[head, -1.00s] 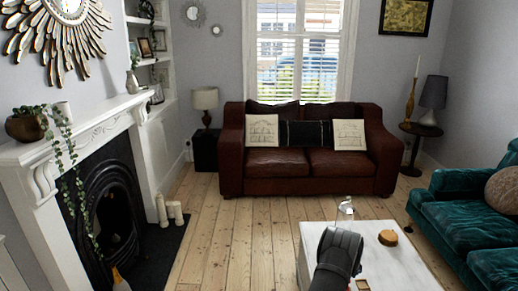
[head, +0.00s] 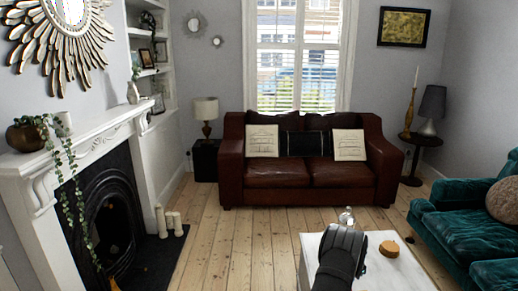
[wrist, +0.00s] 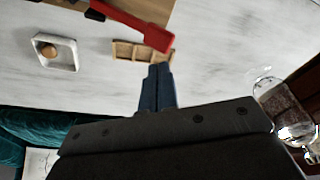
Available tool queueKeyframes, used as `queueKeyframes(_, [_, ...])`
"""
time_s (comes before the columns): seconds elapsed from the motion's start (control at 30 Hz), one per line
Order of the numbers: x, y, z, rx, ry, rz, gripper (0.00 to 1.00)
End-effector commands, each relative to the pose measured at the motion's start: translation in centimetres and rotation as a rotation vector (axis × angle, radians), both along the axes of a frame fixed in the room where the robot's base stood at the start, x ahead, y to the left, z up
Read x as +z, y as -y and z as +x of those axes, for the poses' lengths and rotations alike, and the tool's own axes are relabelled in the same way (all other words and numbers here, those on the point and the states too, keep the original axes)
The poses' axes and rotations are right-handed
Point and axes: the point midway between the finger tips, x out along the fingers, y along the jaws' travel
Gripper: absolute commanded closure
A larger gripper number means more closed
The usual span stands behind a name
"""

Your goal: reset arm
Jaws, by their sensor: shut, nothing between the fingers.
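My gripper (wrist: 158,84) has its two dark blue fingers pressed together in the wrist view, with nothing between them. It is over the white tabletop (wrist: 100,90), beside a small divided wooden tray (wrist: 130,52). In the head view my dark arm reaches in from the bottom edge over the white table (head: 312,250). The gripper's fingertips are hidden there behind the arm.
On the table are a red-handled tool (wrist: 140,26), a white square dish (wrist: 68,60) holding a round brown thing, and clear glassware (wrist: 300,132). A round wooden object (head: 390,249) sits right of my arm. The teal sofa (head: 465,235) stands right; floorboards (head: 235,235) left are clear.

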Motion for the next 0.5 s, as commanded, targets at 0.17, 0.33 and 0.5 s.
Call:
queueKeyframes(0.17, [-1.1,0.0,0.0,0.000,-0.002,0.001,1.00])
queueKeyframes(0.33, [-3.0,0.0,0.0,0.000,-0.001,0.000,1.00])
queueKeyframes(0.5, [-4.1,0.0,0.0,0.000,-0.001,0.000,1.00])
